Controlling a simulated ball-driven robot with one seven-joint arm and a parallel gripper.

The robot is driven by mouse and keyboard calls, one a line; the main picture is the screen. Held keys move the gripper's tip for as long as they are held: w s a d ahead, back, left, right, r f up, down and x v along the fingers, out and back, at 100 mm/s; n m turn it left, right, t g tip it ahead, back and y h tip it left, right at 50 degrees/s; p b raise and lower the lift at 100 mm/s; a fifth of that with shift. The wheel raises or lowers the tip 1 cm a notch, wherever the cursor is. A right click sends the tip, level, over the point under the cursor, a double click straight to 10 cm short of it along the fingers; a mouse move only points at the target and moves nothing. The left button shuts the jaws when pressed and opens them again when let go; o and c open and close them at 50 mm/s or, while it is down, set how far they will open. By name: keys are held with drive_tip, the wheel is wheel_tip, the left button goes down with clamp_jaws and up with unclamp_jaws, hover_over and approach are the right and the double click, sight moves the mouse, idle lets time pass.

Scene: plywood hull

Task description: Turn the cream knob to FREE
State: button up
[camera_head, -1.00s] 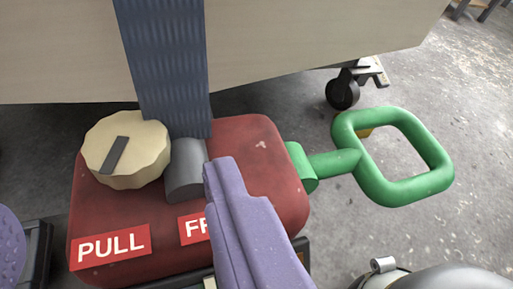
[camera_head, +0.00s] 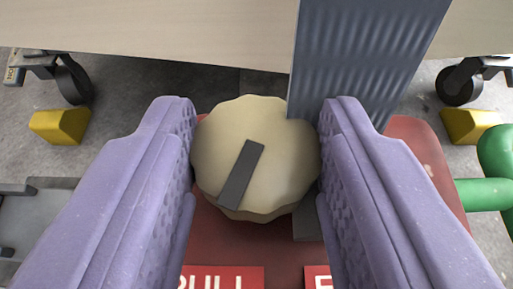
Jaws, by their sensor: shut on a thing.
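The cream knob (camera_head: 282,176), round with a scalloped edge, sits on top of the red housing (camera_head: 415,133). A dark grey pointer bar (camera_head: 241,174) lies across it, slanting from upper right to lower left, its lower end towards the PULL side. My gripper (camera_head: 258,140) has its two purple fingers on either side of the knob, shut on it. The red PULL label (camera_head: 222,278) and a second red label (camera_head: 318,277), showing only its first letter, are cut off at the bottom edge.
A blue-grey ribbed strap (camera_head: 365,60) rises behind the knob beside the right finger. The green handle (camera_head: 490,190) sticks out at the right. A pale panel (camera_head: 150,32) crosses the back, with yellow wedges (camera_head: 60,126) and castors (camera_head: 72,80) below it.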

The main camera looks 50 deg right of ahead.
drive_tip(key=shift+n+y, duration=0.3)
drive_tip(key=shift+s+d+r+n+t+y+p, duration=0.1)
drive_tip(key=shift+s+n+t+y+p, duration=0.05)
drive_tip(key=shift+n+t+y+p, duration=0.75)
drive_tip(key=n+t+y, duration=0.1)
drive_tip(key=n+y+p, duration=0.1)
drive_tip(key=n+y, duration=0.1)
drive_tip(key=n+t+y, duration=0.1)
drive_tip(key=shift+s+d+n+t, duration=0.2)
drive_tip(key=shift+d+n+t, duration=0.05)
drive_tip(key=shift+n+t, duration=0.05)
drive_tip(key=n+y, duration=0.2)
drive_tip(key=y, duration=0.1)
drive_tip(key=shift+d+n+t, duration=0.15)
drive_tip(key=shift+n+t, duration=0.15)
drive_tip(key=shift+d+n+y, duration=0.2)
drive_tip(key=shift+n+y, duration=1.3)
drive_tip(key=shift+y, duration=0.5)
drive_tip(key=o, duration=1.1)
drive_tip(key=shift+c, duration=0.2)
drive_tip(key=p+v, duration=0.1)
drive_tip(key=v, duration=0.6)
drive_tip(key=shift+s+d+p, duration=0.25)
drive_tip(key=shift+p, duration=0.05)
